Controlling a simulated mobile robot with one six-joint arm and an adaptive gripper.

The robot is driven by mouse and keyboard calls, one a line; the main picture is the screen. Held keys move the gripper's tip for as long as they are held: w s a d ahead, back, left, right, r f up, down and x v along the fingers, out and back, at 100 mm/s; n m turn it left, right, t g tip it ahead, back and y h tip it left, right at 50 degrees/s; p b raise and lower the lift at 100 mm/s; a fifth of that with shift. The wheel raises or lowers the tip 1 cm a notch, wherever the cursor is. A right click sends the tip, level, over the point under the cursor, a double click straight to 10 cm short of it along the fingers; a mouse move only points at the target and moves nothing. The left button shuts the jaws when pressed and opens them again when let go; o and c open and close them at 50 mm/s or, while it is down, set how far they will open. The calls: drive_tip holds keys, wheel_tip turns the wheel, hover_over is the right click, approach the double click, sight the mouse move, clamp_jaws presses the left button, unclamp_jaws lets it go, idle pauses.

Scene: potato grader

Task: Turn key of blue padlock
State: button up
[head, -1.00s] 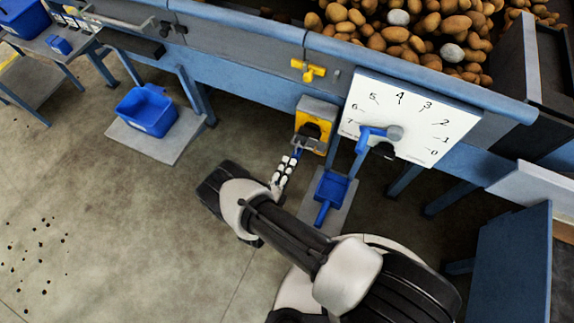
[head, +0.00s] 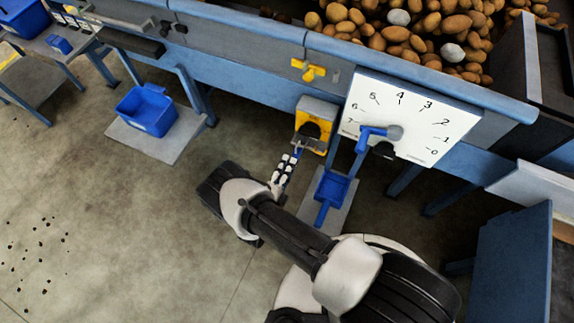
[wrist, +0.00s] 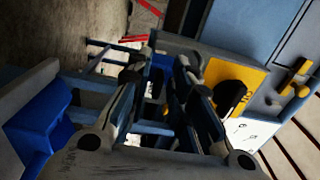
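A small blue shape, which may be the blue padlock (head: 298,153), shows at the lower left edge of a yellow-fronted grey box (head: 313,124) under the machine's rail. My gripper (head: 295,154) reaches up to it from below, with its tips right at the box's lower edge. In the wrist view the two fingers of my gripper (wrist: 158,76) stand apart with a gap between their dark tips. I make out no key; it is hidden or too small. The yellow plate (wrist: 233,86) lies right of the fingers in the wrist view.
A white dial plate (head: 405,115) with a blue handle (head: 371,135) is right of the box. A yellow valve handle (head: 309,71) is above. A blue scoop (head: 331,188) and a blue bin (head: 147,110) sit low down.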

drive_tip(key=shift+o, duration=0.5)
drive_tip(key=v, duration=1.2)
drive_tip(key=w+d+r+m+g+h, duration=0.3)
drive_tip(key=r+m+g, duration=0.2)
drive_tip(key=r+m, duration=0.45)
drive_tip(key=w+d+r+m+g+h, duration=0.35)
drive_tip(key=r+m+g, duration=0.25)
drive_tip(key=r+m, duration=0.4)
drive_tip(key=s+d+r+m+g+y, duration=0.2)
drive_tip(key=d+r+m+g, duration=0.1)
drive_tip(key=d+r+m, duration=0.3)
drive_tip(key=s+d+r+m+g+y, duration=0.1)
drive_tip(key=d+r+m+g+y, duration=0.15)
drive_tip(key=r+m, duration=0.5)
drive_tip(key=s+d+r+m+t+y, duration=0.2)
drive_tip(key=s+d+r+m+y, duration=0.1)
drive_tip(key=s+r+m, duration=0.3)
drive_tip(key=s+d+r+m+t+y, duration=0.2)
drive_tip(key=s+r+m+y, duration=0.3)
drive_tip(key=m, duration=0.6)
wheel_tip(320, 180, up, 3)
drive_tip(key=shift+s+d+f, duration=0.1)
drive_tip(key=shift+s+d, duration=0.7)
